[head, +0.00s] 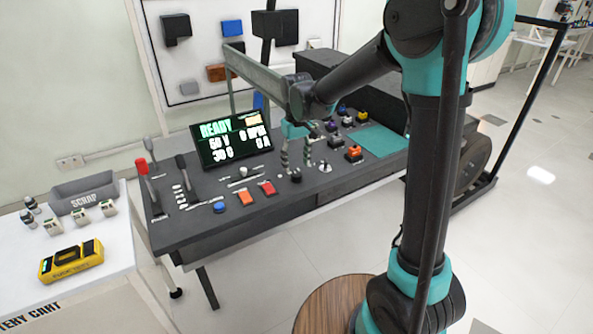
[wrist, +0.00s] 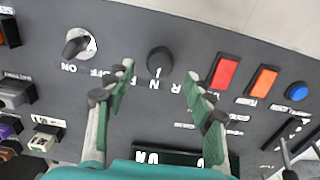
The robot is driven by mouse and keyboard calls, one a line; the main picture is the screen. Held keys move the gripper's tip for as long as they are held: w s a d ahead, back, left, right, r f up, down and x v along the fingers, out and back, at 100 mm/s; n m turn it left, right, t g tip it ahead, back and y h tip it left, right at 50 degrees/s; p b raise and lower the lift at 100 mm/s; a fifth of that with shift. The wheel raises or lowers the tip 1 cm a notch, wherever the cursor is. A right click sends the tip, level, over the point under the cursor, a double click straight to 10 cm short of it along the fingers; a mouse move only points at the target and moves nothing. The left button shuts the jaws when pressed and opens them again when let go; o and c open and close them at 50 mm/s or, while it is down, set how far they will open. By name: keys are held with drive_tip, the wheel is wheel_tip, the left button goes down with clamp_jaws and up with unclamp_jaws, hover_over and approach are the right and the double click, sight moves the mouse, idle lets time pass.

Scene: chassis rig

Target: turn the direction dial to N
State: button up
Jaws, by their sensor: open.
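The direction dial (wrist: 160,61) is a round black knob on the dark panel, with the letters N and R printed near its lower side in the wrist view. A short white mark on the knob faces down, roughly toward the N; the exact setting is hard to tell. In the head view the dial (head: 296,176) is a small dark knob near the panel's front edge. My gripper (wrist: 160,76) is open and empty. Its two green-padded fingers stand apart, one to each side of the dial in the picture, and I see no contact. My gripper (head: 296,157) also shows in the head view above the panel.
An ON/OFF knob (wrist: 77,43) sits left of the dial in the wrist view. A red button (wrist: 224,72), an orange button (wrist: 263,80) and a blue button (wrist: 297,91) lie to the right. The display (head: 228,136) reading READY stands behind the controls.

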sight(297, 174)
wheel_tip(297, 174, up, 8)
drive_tip(key=shift+f, duration=0.15)
idle(0.3)
